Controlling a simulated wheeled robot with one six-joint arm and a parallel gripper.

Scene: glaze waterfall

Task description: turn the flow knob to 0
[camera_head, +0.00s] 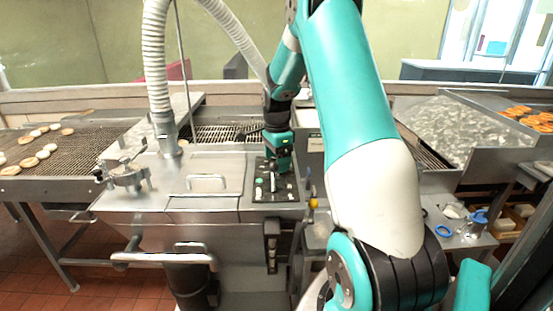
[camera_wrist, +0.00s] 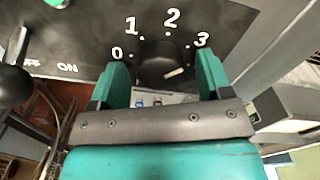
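The dark flow knob (camera_wrist: 155,68) sits on a black control panel (camera_wrist: 95,38), in the middle of an arc of white numbers 0, 1, 2 and 3. Its light mark (camera_wrist: 175,72) is on its right side, on the side of the 3 and away from the 0. My gripper (camera_wrist: 163,75) is around the knob, with one teal finger on its left and one on its right. The fingers look spread with narrow gaps; contact is not clear. In the head view, my gripper (camera_head: 274,165) is over the panel (camera_head: 288,196) and hides the knob.
A green button (camera_wrist: 57,3) and a black-knobbed lever (camera_wrist: 12,86) beside OFF/ON lettering are left of the knob. A steel machine (camera_head: 160,217) carries the panel. Mesh conveyors with donuts (camera_head: 48,147) stand left, a frying vat (camera_head: 455,130) right.

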